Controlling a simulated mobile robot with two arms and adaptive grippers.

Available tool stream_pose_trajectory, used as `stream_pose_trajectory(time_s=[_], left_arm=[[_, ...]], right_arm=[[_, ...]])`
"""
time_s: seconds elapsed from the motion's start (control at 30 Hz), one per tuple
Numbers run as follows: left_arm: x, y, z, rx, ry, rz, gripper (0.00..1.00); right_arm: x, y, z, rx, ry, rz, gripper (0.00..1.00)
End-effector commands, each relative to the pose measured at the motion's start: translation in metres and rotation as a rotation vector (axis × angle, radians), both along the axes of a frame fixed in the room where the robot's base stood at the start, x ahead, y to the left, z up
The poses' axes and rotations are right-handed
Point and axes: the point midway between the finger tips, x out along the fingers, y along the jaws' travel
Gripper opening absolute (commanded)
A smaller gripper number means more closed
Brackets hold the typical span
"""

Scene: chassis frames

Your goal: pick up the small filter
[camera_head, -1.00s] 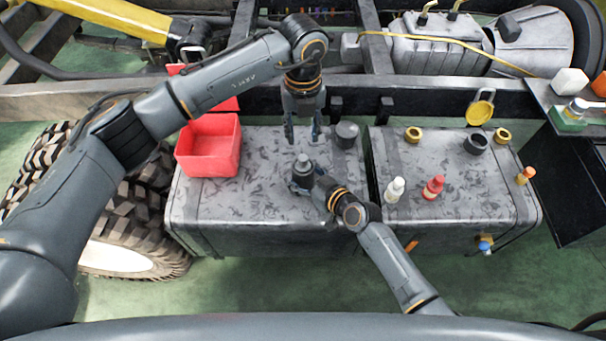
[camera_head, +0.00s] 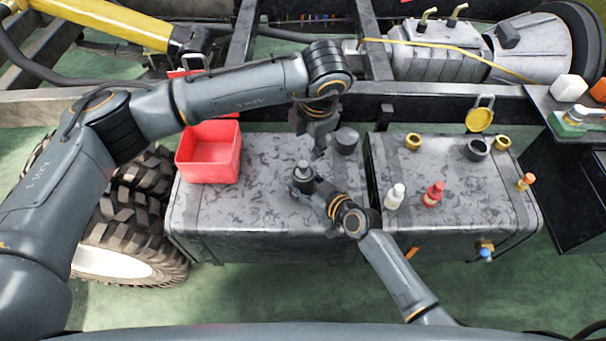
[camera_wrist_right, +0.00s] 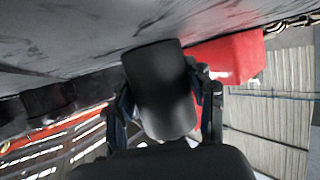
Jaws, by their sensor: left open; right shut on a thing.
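My right gripper (camera_head: 306,182) is shut on a dark grey cylinder (camera_head: 303,171) with a narrower top, just over or on the left tank. In the right wrist view the cylinder (camera_wrist_right: 162,90) sits between both fingers of the right gripper (camera_wrist_right: 166,100). A second dark cylinder (camera_head: 346,140) stands upright at the back right of the same tank. I cannot tell by looks which of the two is the small filter. My left gripper (camera_head: 314,143) is open, points down and is close to the left side of the second cylinder; its fingertips are partly hard to see.
The left tank (camera_head: 220,215) also bears an open red bin (camera_head: 208,150). The right tank (camera_head: 440,205) holds a white bottle (camera_head: 395,196), a red bottle (camera_head: 433,193), a black ring (camera_head: 476,149) and brass rings. A frame rail (camera_head: 440,103) runs behind.

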Motion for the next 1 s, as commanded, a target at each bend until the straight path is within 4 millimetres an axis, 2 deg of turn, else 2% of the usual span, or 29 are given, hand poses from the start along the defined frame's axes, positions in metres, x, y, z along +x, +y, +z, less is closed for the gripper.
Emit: stream_pose_trajectory(time_s=[0.1, 0.4, 0.6, 0.8, 0.9, 1.0], left_arm=[[-0.005, -0.002, 0.002, 0.093, -0.029, -0.309, 0.5], [-0.022, -0.005, 0.002, 0.38, -0.055, -1.075, 0.5], [-0.032, -0.004, 0.0, 0.565, -0.04, -1.492, 0.5], [-0.038, -0.003, -0.001, 0.67, -0.022, -1.717, 0.5], [-0.037, -0.002, -0.006, 0.689, -0.016, -1.757, 0.5], [-0.031, 0.0, -0.019, 0.693, -0.012, -1.766, 0.5]], right_arm=[[0.0, 0.0, -0.001, -0.001, 0.002, 0.0, 0.15], [0.0, 0.0, -0.001, -0.001, 0.002, 0.0, 0.15], [0.0, 0.0, -0.001, -0.001, 0.002, 0.0, 0.15], [0.0, 0.0, -0.001, -0.001, 0.002, 0.0, 0.15], [0.0, 0.0, -0.001, -0.001, 0.002, 0.0, 0.15], [0.0, 0.0, -0.001, -0.001, 0.002, 0.0, 0.15]])
